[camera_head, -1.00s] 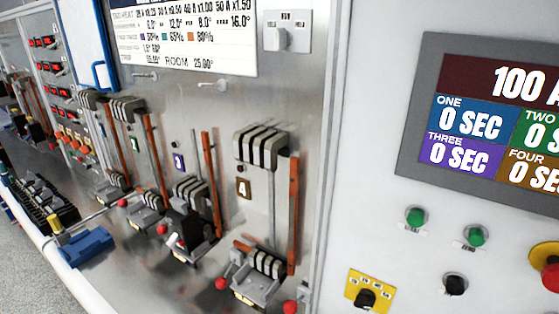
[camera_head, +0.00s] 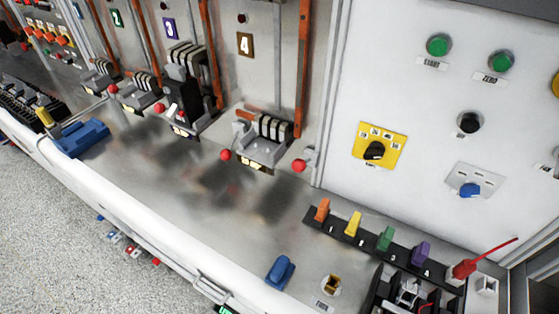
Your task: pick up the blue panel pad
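A small blue pad-like object (camera_head: 280,270) lies on the metal bench near its front edge, at the lower middle of the head view. A larger blue block (camera_head: 82,138) with a yellow-topped part beside it lies farther left on the bench. I cannot tell for certain which of the two is the blue panel pad; the smaller one looks more like a pad. Nothing touches either one. Neither of my grippers shows in the view.
A black fixture (camera_head: 405,290) and a red probe (camera_head: 464,269) are at the lower right. Breaker units (camera_head: 264,140) line the wall. The middle bench is clear.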

